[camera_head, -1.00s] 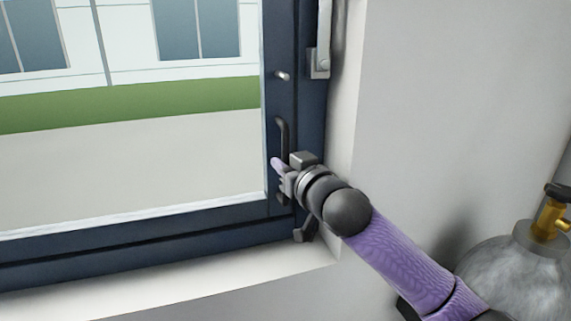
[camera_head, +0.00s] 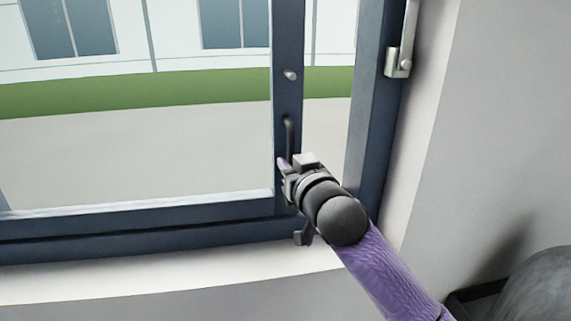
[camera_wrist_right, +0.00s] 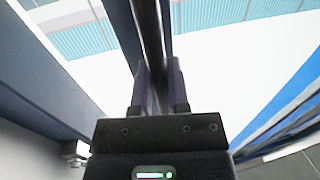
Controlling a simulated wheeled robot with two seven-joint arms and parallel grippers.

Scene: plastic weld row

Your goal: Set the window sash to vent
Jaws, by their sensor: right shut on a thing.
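The dark blue window sash (camera_head: 287,100) stands away from the right side of the fixed frame (camera_head: 372,120), with an open gap between them. A black bar handle (camera_head: 290,132) runs upright on the sash's stile. My right gripper (camera_head: 285,168) is shut on the lower part of this handle. In the right wrist view the handle (camera_wrist_right: 150,32) passes between the two fingers of the gripper (camera_wrist_right: 160,92). A small dark fitting (camera_head: 304,235) sits at the bottom of the window, below my gripper. My left gripper is not in view.
A silver latch (camera_head: 402,48) is on the right frame, and a small metal peg (camera_head: 290,75) is on the sash stile. The pale sill (camera_head: 200,273) looks clear. A grey rounded tank (camera_head: 545,290) stands at the lower right.

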